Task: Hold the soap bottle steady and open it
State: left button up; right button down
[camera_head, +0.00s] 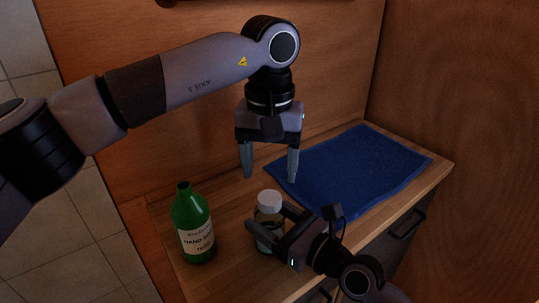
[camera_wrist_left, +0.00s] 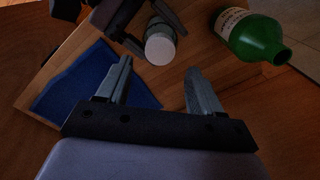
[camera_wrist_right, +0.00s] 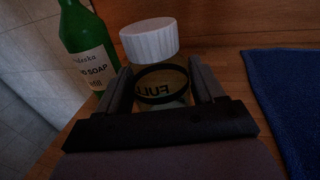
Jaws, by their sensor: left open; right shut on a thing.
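The soap bottle, a small clear bottle with a white cap (camera_head: 269,201), stands upright on the wooden counter. In the right wrist view its white ribbed cap (camera_wrist_right: 150,40) is on, above a body with a dark band and lettering. My right gripper (camera_head: 264,222) is shut on the bottle's body from the right, one finger on each side. My left gripper (camera_head: 270,177) is open and empty, pointing down above the bottle. In the left wrist view the cap (camera_wrist_left: 160,48) shows beyond and between the open fingers (camera_wrist_left: 160,80), apart from them.
A green hand soap refill bottle (camera_head: 193,228), without a cap, stands left of the small bottle. A blue cloth (camera_head: 350,165) lies on the counter (camera_head: 232,197) behind and to the right. A wooden wall is close behind my left gripper.

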aim_at(269, 197)
pick_arm(q)
jog(key=shift+f, duration=3.2)
